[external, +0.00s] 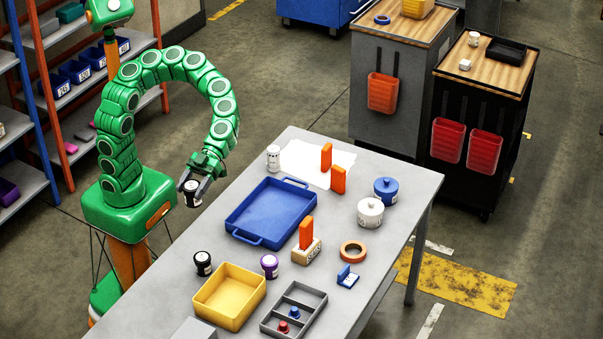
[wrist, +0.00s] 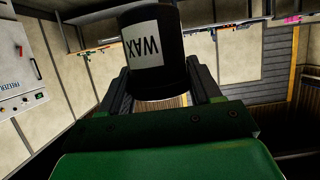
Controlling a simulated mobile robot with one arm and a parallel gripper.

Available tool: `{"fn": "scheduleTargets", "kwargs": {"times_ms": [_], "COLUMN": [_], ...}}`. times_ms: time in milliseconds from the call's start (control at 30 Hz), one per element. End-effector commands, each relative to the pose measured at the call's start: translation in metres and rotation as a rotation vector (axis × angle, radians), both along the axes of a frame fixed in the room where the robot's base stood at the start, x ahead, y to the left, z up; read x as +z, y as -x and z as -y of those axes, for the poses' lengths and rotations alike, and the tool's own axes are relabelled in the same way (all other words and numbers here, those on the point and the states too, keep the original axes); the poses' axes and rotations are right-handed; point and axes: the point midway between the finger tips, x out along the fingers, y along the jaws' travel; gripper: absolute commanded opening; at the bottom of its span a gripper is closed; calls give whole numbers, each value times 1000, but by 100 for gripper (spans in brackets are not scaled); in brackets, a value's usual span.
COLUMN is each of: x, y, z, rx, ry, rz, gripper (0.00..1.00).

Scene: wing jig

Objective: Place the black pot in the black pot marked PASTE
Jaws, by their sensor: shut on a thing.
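My gripper (external: 194,184) is shut on a black pot (external: 192,199) with a white label, held in the air left of the table's edge in the picture. In the wrist view the held pot (wrist: 181,72) sits between the two fingers, and its label reads WAX, upside down there. Another black pot (external: 203,266) with a white label stands upright on the table, left of the yellow bin; its label is too small to read. I see no label that I can read as PASTE.
The grey table (external: 415,190) holds a blue tray (external: 268,215), a yellow bin (external: 228,297), a purple pot (external: 269,266), a white pot (external: 273,158), a grey divided box (external: 294,310), an orange tape ring (external: 353,252) and lidded blue and white jars. A shelf rack stands behind my arm.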

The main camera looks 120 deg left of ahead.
Motion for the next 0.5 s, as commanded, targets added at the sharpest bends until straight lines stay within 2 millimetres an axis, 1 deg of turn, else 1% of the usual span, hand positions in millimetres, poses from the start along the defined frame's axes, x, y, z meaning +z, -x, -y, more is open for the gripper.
{"fn": "scheduleTargets", "kwargs": {"times_ms": [267,300,367,500], "x": [-36,-46,-57,-87], "y": [1,1,1,0], "z": [0,1,0,0], "rx": [1,-2,-1,4], "ry": [1,1,1,1], "rz": [-4,-6,-6,-6], "gripper": [28,28,27,27]}}
